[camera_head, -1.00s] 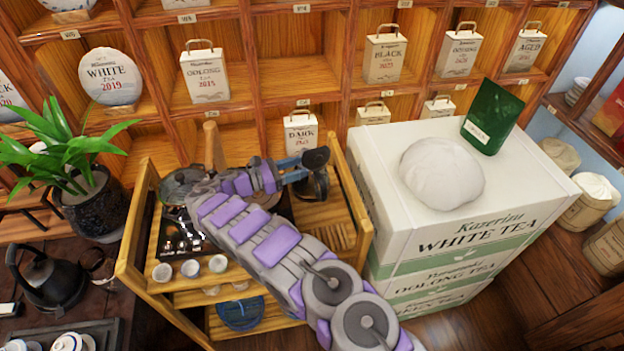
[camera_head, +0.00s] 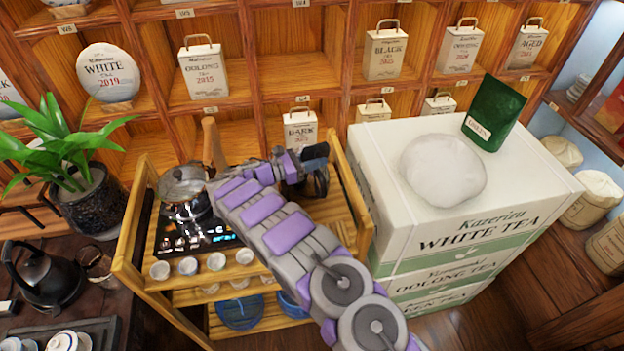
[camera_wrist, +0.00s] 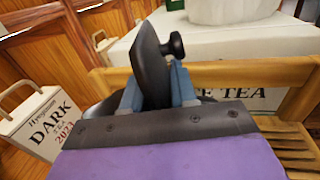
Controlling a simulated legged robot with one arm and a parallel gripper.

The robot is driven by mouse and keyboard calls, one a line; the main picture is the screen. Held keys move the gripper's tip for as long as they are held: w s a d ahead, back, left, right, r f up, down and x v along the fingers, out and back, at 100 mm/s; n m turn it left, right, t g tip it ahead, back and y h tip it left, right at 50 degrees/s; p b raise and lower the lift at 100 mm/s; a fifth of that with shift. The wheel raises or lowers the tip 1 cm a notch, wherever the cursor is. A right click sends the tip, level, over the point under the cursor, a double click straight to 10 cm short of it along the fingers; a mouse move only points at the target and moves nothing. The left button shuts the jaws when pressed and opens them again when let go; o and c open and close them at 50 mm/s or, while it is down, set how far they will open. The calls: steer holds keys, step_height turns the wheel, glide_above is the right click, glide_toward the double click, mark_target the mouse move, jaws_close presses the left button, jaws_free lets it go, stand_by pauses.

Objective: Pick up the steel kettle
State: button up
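The steel kettle (camera_head: 184,183), shiny with a lid, stands on the black cooktop (camera_head: 200,238) on the left of the wooden cart. My gripper (camera_head: 315,152) is right of it, above the cart's far right side, clear of the kettle. In the wrist view its blue fingers (camera_wrist: 155,90) flank a dark flat piece with a round knob (camera_wrist: 174,45). The steel kettle is not visible in the wrist view.
Small white cups (camera_head: 188,265) line the cart's front. A dark object (camera_head: 319,183) sits under my gripper, partly hidden. White tea boxes (camera_head: 470,240) stand close right of the cart. A black kettle (camera_head: 45,278) and a potted plant (camera_head: 95,205) are at left; shelves rise behind.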

jaws_close()
stand_by(1.0)
